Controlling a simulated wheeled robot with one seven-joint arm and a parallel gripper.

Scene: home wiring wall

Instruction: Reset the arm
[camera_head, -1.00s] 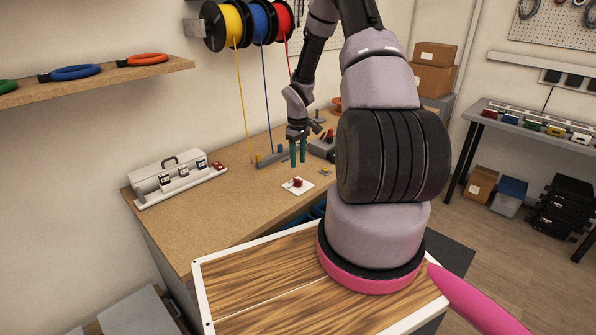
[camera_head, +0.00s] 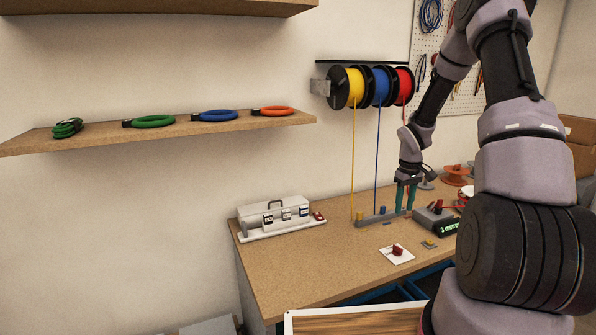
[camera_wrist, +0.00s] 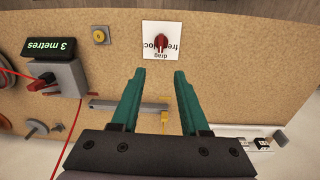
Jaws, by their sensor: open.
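My gripper (camera_head: 406,196) is at the end of my arm, above the back of the wooden workbench (camera_head: 300,277). In the wrist view the two green fingers of my gripper (camera_wrist: 156,72) are spread apart with nothing between them. Beyond the fingertips in that view lies a white card (camera_wrist: 175,35) with a red knob (camera_wrist: 160,42). In the head view the card (camera_head: 402,260) and red knob (camera_head: 397,249) lie nearer the bench's front edge than the gripper. My large upper arm covers the right part of the bench.
A box labelled "3 metres" (camera_head: 436,222) stands right of the gripper. A white case (camera_head: 275,215) stands at the bench's left. A shelf (camera_head: 90,140) holds coiled cables.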

